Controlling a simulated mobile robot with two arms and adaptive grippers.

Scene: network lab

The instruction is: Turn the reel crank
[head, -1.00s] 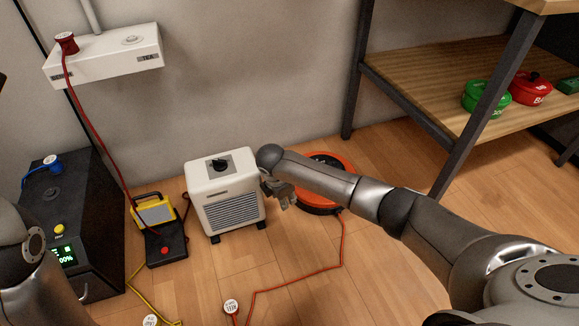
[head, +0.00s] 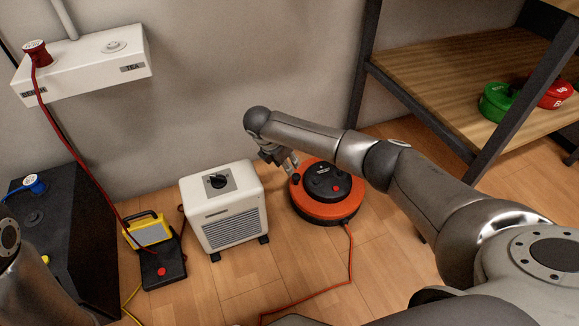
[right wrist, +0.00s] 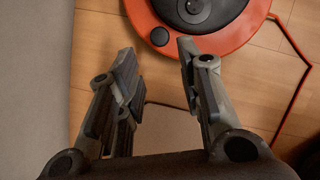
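The reel (head: 348,206) is a round orange drum with a black top, lying on the floor right of the white heater. In the right wrist view its orange rim (right wrist: 237,35) shows at the top, with a small round black knob (right wrist: 159,37) on the near side, probably the crank handle. The knob also shows in the head view (head: 297,178). My right gripper (head: 286,166) is open and empty beside the reel's left edge. In the right wrist view, its fingers (right wrist: 157,56) stand apart, pointing towards the knob without visibly touching it. My left gripper is out of view.
The white heater (head: 222,208) stands close left of the reel. A yellow work lamp (head: 149,232) and a black unit (head: 60,235) are further left. A shelf (head: 440,75) with green and red reels stands right. A red cable (head: 350,265) crosses the floor.

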